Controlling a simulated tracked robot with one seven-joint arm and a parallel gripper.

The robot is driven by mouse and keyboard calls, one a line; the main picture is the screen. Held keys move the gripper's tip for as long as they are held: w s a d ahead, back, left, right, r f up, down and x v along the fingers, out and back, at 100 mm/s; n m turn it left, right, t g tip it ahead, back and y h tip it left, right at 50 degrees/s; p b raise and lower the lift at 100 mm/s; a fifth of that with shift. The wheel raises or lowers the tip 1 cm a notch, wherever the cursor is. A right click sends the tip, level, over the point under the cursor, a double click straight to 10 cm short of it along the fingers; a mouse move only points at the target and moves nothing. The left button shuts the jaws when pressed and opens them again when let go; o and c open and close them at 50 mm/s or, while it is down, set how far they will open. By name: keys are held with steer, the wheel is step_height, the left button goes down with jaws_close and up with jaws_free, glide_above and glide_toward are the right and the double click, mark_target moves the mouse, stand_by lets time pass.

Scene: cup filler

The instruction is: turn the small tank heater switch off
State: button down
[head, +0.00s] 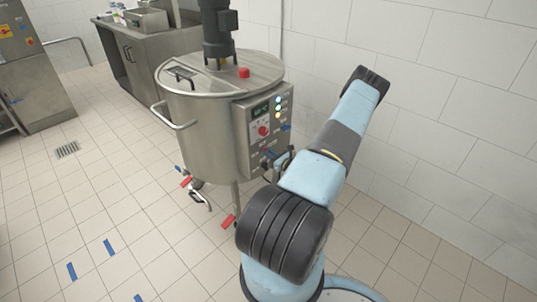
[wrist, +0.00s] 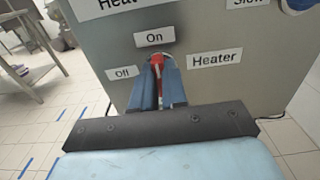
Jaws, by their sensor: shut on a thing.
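The small steel tank (head: 200,135) stands near the wall in the head view, with a control box (head: 283,105) on its right side. In the wrist view the red heater switch (wrist: 157,62) sits on the grey panel (wrist: 255,85), below the "On" label, right of "Off" and left of "Heater". Its visible tip points up, roughly toward "On". My gripper (wrist: 160,85) has its blue fingers shut on the switch, one at each side, hiding its lower part. In the head view my gripper (head: 276,160) is at the lower part of the box, small and partly hidden by my arm.
A red emergency button (head: 263,131) and lit lamps (head: 278,106) are higher on the box. A motor (head: 217,30) rises from the tank lid. A steel counter (head: 150,50) stands behind. The tiled floor at left is mostly open, with blue tape marks (head: 110,247).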

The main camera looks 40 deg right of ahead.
steer(key=shift+a+n, duration=0.1)
steer(key=shift+n, duration=0.2)
steer(key=shift+s+a+f+n, duration=0.1)
steer(key=shift+f+n, duration=0.05)
steer(key=shift+n, duration=2.7)
steer(key=shift+a+f+n, duration=0.1)
steer(key=shift+a+n, duration=0.05)
steer(key=shift+n, duration=2.75)
steer(key=shift+s+a+f+n, duration=0.1)
steer(key=shift+f+n, duration=0.05)
steer(key=shift+n, duration=2.7)
steer(key=c, duration=1.4)
jaws_free()
steer(key=shift+c, duration=0.2)
steer(key=shift+o, duration=1.4)
steer(key=shift+w+d+r, duration=0.1)
steer(key=shift+w+d, duration=0.05)
steer(key=s+d, duration=0.1)
steer(key=s, duration=1.2)
steer(key=shift+s, duration=0.4)
